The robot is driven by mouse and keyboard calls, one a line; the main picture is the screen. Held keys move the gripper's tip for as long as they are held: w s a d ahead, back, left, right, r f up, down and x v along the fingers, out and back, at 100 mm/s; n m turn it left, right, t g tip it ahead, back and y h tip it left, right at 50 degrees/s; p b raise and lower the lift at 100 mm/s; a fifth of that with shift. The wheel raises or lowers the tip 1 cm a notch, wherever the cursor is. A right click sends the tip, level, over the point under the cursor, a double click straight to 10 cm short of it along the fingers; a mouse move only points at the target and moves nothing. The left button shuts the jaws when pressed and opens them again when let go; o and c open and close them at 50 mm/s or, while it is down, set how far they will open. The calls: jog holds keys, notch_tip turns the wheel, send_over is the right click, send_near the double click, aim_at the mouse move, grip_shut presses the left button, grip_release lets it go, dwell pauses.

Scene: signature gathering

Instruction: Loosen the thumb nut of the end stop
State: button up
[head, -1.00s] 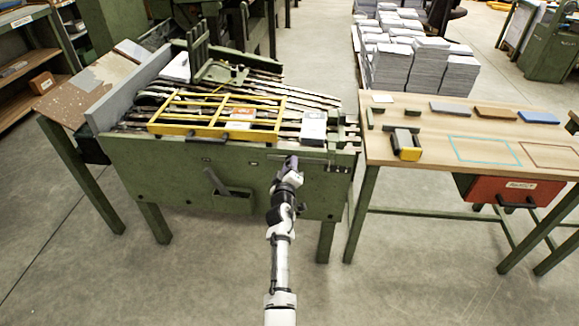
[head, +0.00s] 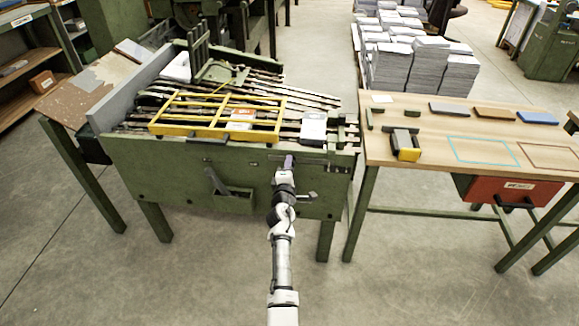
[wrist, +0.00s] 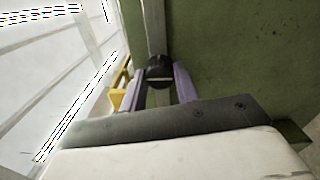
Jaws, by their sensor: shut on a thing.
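The end stop's thumb nut is a dark round knob (wrist: 160,70) in the wrist view, at the end of a grey metal bar (wrist: 154,28) along the green machine front. My gripper (wrist: 160,80) has its two purple fingers on either side of the knob, shut on it. In the head view my gripper (head: 289,161) is at the upper front edge of the green machine (head: 150,170), by the dark rail (head: 312,161). The nut is hidden there by the gripper, and its threads do not show.
A yellow frame (head: 215,97) lies over slats on the machine top, left of my gripper. A black-handled lever (head: 307,196) sits just right of my arm. A wooden table (head: 440,150) with blocks and an orange drawer (head: 508,189) stands to the right. Floor in front is clear.

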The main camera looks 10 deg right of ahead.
jog(key=shift+n, duration=0.3)
dwell(0.4)
jog(key=o, duration=1)
jog(key=shift+c, duration=0.2)
jog(key=shift+s, duration=0.1)
jog(key=v, duration=1.3)
jog(key=shift+s+p, duration=0.3)
jog(key=shift+p, duration=0.05)
jog(key=shift+a, duration=0.15)
